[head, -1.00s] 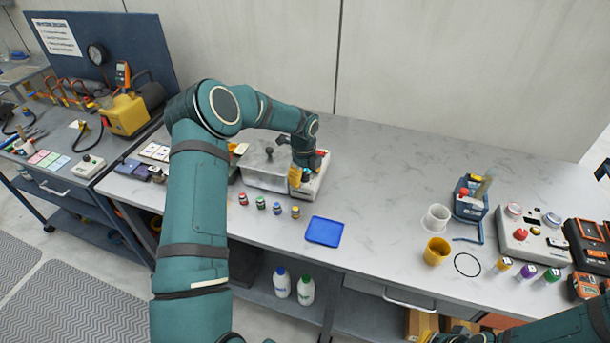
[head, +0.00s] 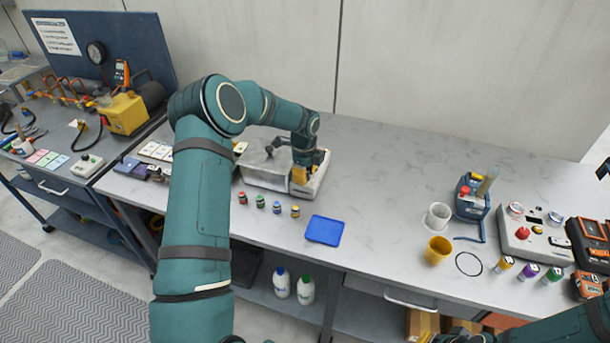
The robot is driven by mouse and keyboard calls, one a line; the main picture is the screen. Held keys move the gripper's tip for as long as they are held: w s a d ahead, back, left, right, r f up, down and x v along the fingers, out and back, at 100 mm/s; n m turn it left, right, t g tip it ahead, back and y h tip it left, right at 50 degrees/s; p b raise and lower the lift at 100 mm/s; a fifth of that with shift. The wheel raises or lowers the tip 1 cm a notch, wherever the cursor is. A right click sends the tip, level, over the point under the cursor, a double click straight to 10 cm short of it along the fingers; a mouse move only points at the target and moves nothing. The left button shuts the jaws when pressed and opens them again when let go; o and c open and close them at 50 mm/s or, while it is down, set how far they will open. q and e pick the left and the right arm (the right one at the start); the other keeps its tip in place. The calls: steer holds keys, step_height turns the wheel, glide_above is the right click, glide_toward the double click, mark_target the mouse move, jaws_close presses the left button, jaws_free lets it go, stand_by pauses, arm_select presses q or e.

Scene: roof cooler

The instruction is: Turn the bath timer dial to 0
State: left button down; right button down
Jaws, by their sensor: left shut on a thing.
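The bath (head: 262,178) is a grey metal box with a lid and a dark handle, left of the table's middle. Its control panel (head: 318,182) is the light strip at its right end. My left gripper (head: 300,177) points down over the front of this panel, with its yellow fingers at the panel. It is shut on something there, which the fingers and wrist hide. The timer dial and its marking cannot be made out. My right arm (head: 560,328) shows at the lower right edge; its gripper cannot be made out.
Several small capped vials (head: 260,202) stand in front of the bath, and a blue tray (head: 324,230) lies to their right. A white cup (head: 437,216), a yellow cup (head: 438,250) and another device (head: 535,238) are at the right. The table's middle is clear.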

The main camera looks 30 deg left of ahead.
arm_select(q)
steer(key=n+b, duration=0.1)
steer(key=n, duration=0.3)
steer(key=shift+n, duration=0.3)
steer(key=n+b, duration=0.1)
steer(key=n, duration=0.3)
steer(key=shift+n, duration=0.3)
steer(key=c, duration=0.6)
jaws_free()
steer(key=shift+c, duration=0.2)
steer(key=shift+s+d+r, duration=0.1)
steer(key=shift+r, duration=1.9)
steer(key=shift+d+r, duration=0.1)
steer(key=shift+r, duration=1.9)
